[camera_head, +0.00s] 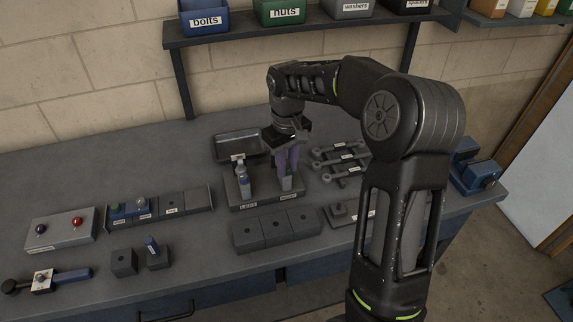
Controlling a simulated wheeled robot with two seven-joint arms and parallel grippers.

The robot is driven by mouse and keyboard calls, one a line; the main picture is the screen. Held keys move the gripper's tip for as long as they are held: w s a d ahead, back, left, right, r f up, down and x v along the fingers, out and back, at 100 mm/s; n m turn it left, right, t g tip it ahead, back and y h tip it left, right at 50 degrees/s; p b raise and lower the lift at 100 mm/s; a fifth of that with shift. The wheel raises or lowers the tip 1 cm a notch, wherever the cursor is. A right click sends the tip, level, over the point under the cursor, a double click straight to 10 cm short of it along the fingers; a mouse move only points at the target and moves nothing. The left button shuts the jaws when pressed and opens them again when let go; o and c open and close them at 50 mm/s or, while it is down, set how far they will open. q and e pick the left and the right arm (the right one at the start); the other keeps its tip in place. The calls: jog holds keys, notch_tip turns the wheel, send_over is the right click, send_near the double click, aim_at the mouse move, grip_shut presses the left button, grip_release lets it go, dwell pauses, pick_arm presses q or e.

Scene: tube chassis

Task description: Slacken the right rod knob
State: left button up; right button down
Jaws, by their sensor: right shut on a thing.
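My right gripper (287,163) reaches down over the small fixture (262,202) in the middle of the bench. It is shut on the right rod knob (287,183), at the fixture's right side; its fingers hide much of the knob. A similar post (243,183) with a light top stands upright at the fixture's left side, clear of the gripper. The fixture has small labels on its front, one at each end. My left gripper is not in view.
A dark tray (237,146) lies behind the fixture. Labelled rods (338,158) lie to its right, and a block row (276,230) sits in front. A box with red and blue knobs (61,229) is at left. A bin shelf (300,32) spans the back.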

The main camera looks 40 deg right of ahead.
jog(key=n, duration=0.3)
jog(key=shift+d+n, duration=0.1)
jog(key=shift+n, duration=0.3)
jog(key=n, duration=0.4)
dwell(0.3)
jog(key=c, duration=1.3)
grip_release()
jog(key=shift+o, duration=0.2)
